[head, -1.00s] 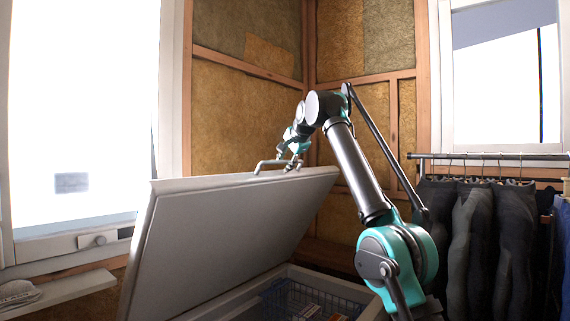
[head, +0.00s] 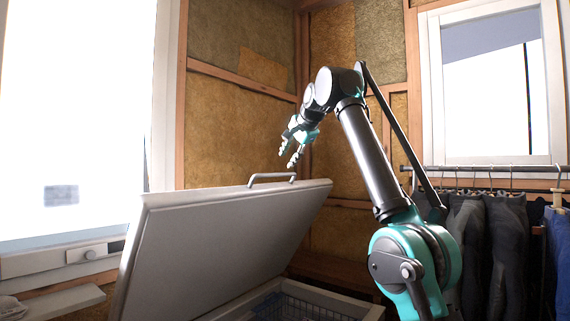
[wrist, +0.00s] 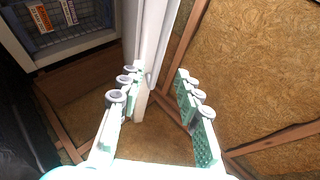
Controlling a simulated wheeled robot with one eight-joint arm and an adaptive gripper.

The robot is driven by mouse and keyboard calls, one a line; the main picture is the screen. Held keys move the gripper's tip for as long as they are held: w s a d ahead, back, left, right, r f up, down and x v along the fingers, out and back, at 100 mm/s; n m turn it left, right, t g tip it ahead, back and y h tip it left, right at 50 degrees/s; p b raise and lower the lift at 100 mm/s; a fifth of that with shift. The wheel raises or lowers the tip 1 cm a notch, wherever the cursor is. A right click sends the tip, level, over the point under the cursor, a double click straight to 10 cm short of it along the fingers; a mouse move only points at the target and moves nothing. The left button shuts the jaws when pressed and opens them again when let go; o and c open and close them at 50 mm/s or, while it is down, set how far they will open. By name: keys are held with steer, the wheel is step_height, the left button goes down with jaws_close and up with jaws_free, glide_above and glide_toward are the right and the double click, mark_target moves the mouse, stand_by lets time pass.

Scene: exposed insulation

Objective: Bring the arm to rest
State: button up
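My gripper (head: 289,153) is in the air above the raised lid (head: 215,235) of a chest freezer, a little above and to the right of the lid's handle (head: 271,178). It is apart from the handle. In the wrist view my gripper (wrist: 150,95) shows its two teal fingers well apart with nothing held between them. The lid's edge (wrist: 151,40) passes beyond the fingers in that view. My arm is bent, reaching up and over to the left.
The freezer's open body (head: 335,303) holds a wire basket (head: 300,308); packages (wrist: 40,17) show in the wrist view. A rail with dark clothes (head: 490,240) stands at the right. Insulated walls (head: 235,115) close the corner behind. A shelf (head: 60,298) is at lower left.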

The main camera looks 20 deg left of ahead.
steer(key=shift+s+d+r, duration=0.15)
stand_by(0.4)
steer(key=w+d+f+n+h, duration=0.2)
steer(key=w+d+f, duration=0.5)
steer(key=d+f, duration=0.45)
steer(key=s+d+f+n+g+h, duration=0.1)
steer(key=s+d+f, duration=0.1)
steer(key=d+f, duration=0.7)
steer(key=s+d+f+h, duration=0.1)
steer(key=s+d+f, duration=0.35)
steer(key=f, duration=0.75)
steer(key=s+d+f+n+g+h, duration=0.1)
steer(key=s+d+f, duration=0.5)
steer(key=s+f, duration=0.4)
steer(key=s+d+f+n+g+h, duration=0.1)
steer(key=s+d+f, duration=0.6)
steer(key=s+f, duration=0.4)
steer(key=s+d+f+n+h, duration=0.1)
steer(key=s+d+f, duration=0.6)
steer(key=s+f, duration=0.4)
step_height(320, 180, down, 3)
steer(key=shift+r+g, duration=0.1)
steer(key=shift+g, duration=0.3)
